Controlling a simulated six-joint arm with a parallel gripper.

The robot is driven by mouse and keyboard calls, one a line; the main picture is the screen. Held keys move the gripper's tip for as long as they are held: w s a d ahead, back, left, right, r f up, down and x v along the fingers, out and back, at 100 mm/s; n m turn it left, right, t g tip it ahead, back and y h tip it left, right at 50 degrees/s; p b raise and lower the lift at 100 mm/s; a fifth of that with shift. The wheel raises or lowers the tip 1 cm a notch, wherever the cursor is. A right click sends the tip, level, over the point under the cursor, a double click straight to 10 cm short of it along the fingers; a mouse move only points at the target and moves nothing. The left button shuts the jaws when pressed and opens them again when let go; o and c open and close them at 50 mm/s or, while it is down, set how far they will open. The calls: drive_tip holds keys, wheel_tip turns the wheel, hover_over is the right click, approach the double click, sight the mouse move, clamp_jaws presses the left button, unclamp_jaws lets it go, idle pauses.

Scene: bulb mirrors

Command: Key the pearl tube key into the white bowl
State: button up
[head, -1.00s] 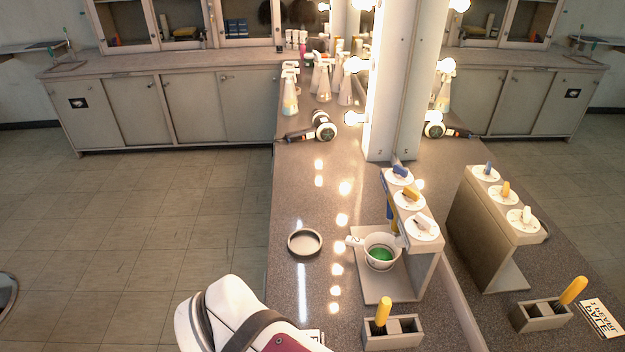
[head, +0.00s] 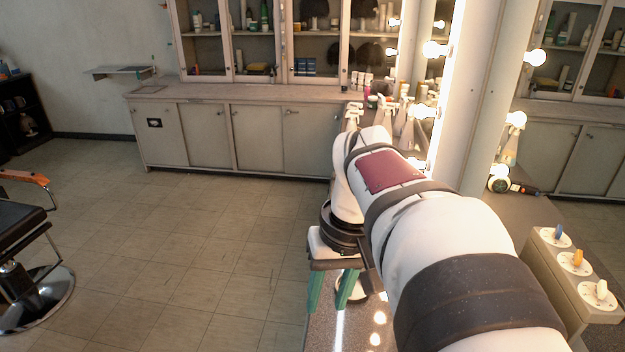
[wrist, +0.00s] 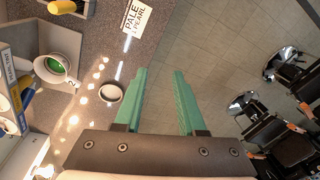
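My gripper (head: 330,292) has green fingers, spread apart and empty, above the counter's left edge in the head view. In the wrist view its fingertips (wrist: 160,72) point away over the counter edge and floor. The white bowl (wrist: 40,65), with green inside, stands at left in the wrist view, apart from the fingers; my arm hides it in the head view. The tube stand (wrist: 8,58) is partly cut off at the wrist view's left edge. In the head view the stand's mirror image (head: 560,285) shows blue, orange and white keys; the white key (head: 601,288) is nearest.
A small round dish (wrist: 111,93) lies between bowl and fingers. A card reading "PALE PEARL" (wrist: 135,15) and a yellow handle (wrist: 65,7) are at the wrist view's top. Spray bottles (head: 402,125) stand behind my arm. Salon chairs (wrist: 275,120) stand on the open floor.

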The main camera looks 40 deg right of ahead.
drive_tip(key=s+d+r+h, duration=0.1)
drive_tip(key=s+d+r, duration=0.15)
drive_tip(key=d, duration=1.55)
drive_tip(key=shift+h, duration=0.4)
drive_tip(key=s+d, duration=0.6)
drive_tip(key=d, duration=0.1)
drive_tip(key=s+d, duration=0.4)
drive_tip(key=shift+f, duration=0.3)
drive_tip(key=shift+w+d+f, duration=0.1)
drive_tip(key=shift+w+f, duration=0.1)
drive_tip(key=shift+f, duration=1.1)
drive_tip(key=shift+w+f, duration=0.25)
drive_tip(key=shift+f, duration=1)
drive_tip(key=shift+w+d+f, duration=0.1)
drive_tip(key=shift+w+f, duration=0.1)
drive_tip(key=shift+f, duration=1.1)
clamp_jaws()
